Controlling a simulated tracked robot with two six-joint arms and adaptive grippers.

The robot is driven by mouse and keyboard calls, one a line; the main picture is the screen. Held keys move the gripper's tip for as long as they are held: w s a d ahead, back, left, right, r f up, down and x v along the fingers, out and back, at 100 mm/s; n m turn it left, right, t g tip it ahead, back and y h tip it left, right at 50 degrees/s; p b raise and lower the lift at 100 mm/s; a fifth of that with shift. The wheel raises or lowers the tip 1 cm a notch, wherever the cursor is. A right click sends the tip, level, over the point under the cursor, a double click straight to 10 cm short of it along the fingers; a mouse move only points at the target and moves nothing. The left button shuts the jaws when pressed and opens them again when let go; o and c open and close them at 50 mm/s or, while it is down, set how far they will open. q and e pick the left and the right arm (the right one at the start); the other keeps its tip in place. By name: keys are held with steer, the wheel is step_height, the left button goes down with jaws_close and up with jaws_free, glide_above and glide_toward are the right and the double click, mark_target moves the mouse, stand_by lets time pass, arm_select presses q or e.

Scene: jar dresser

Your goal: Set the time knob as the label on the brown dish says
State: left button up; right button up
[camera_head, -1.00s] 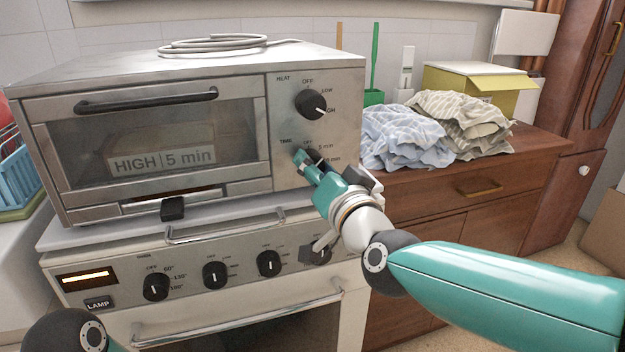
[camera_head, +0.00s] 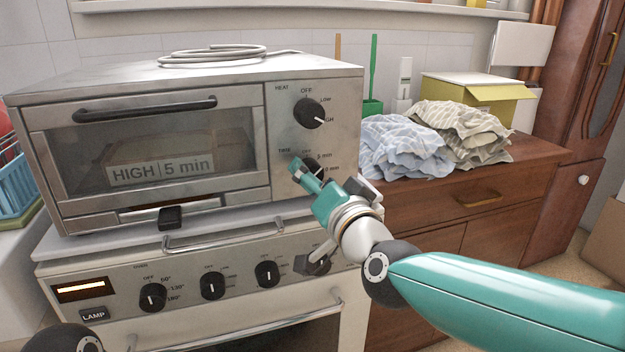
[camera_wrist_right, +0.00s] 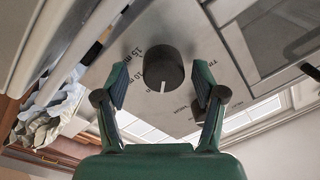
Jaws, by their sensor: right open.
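The brown dish (camera_head: 178,143) sits behind the toaster oven's glass door, and its white label (camera_head: 160,168) reads "HIGH | 5 min". The black time knob (camera_wrist_right: 163,66) is on the oven's front panel. In the right wrist view its white mark points down the picture, toward the heat knob's side, which is the OFF side. My right gripper (camera_wrist_right: 160,85) is open with one finger on each side of the time knob, apart from it in that view. In the head view, the gripper (camera_head: 306,177) partly hides this knob. My left gripper is out of view.
The heat knob (camera_head: 309,113) above points near HIGH. The lower stove (camera_head: 205,280) has several knobs and a rail handle. Folded cloths (camera_head: 400,145) and a yellow box (camera_head: 475,92) stand on the wooden cabinet (camera_head: 520,165) at right. A cable (camera_head: 215,53) lies on the oven.

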steer(key=shift+r, duration=0.1)
steer(key=v, duration=1.2)
steer(key=w+d+f+n+g+h, duration=0.15)
steer(key=f+g, duration=0.25)
steer(key=f, duration=1.3)
steer(key=w+d+f+g+h, duration=0.1)
steer(key=w+d+f+g, duration=0.15)
steer(key=f, duration=1.35)
steer(key=s+d+f+g, duration=0.2)
steer(key=s+f+g, duration=0.3)
steer(key=s+f, duration=0.7)
steer(key=s+d+f+g, duration=0.1)
steer(key=s+f+g, duration=0.4)
steer(key=s+f, duration=0.65)
step_height(320, 180, up, 26)
steer(key=w+p, duration=0.2)
steer(key=p, duration=2.6)
steer(key=shift+p, duration=0.4)
